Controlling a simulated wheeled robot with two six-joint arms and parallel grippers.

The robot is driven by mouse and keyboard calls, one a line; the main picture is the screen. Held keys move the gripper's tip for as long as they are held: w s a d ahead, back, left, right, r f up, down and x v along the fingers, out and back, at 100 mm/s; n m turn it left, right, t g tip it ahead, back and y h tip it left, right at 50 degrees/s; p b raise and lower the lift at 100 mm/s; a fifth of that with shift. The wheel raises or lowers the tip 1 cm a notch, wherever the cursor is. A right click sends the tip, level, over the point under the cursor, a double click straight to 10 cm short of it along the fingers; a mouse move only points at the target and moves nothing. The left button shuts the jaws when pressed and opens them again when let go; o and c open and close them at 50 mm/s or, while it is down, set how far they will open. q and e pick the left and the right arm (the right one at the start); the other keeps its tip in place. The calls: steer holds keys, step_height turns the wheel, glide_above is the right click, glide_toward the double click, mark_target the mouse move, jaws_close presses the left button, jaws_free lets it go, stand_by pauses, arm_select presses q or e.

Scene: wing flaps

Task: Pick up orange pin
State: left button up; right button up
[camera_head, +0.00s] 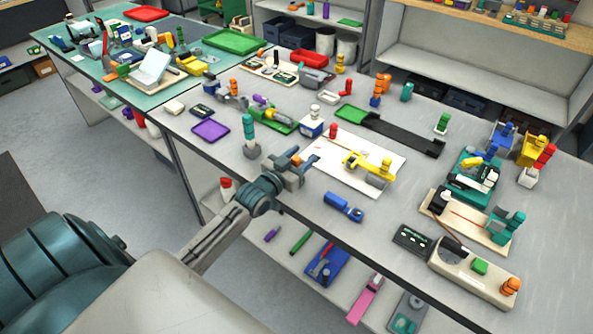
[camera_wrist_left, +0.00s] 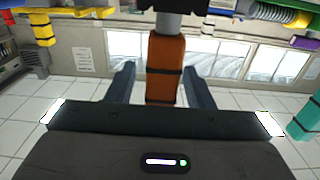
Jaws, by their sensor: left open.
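The orange pin (camera_wrist_left: 165,60) is a short orange cylinder with dark bands and a grey part at its upper end in the left wrist view. My left gripper (camera_wrist_left: 160,85) is open, with one finger on either side of the pin. A gap shows between each finger and the pin. In the head view my left gripper (camera_head: 298,160) is at the front edge of the grey table, with a bit of orange between its fingers. The gripper hides most of the pin there. My right gripper is in neither view.
The grey table (camera_head: 300,205) holds a white board (camera_head: 330,160) with a yellow part just right of the gripper. A teal pin (camera_head: 248,130) stands to the left and a blue block (camera_head: 343,206) lies to the front right. A purple tray (camera_head: 210,131) is further left.

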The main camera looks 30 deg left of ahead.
arm_select(q)
jaws_close()
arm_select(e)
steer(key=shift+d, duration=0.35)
arm_select(q)
steer(key=shift+r, duration=0.1)
steer(key=s+a+r+b, duration=0.1)
steer(key=s+a+r, duration=0.1)
steer(key=s+a, duration=0.2)
steer(key=s+a+r+b, duration=0.1)
steer(key=s+a+r, duration=0.2)
steer(key=s, duration=0.7)
steer(key=shift+a+b, duration=0.35)
steer(key=shift+a, duration=0.2)
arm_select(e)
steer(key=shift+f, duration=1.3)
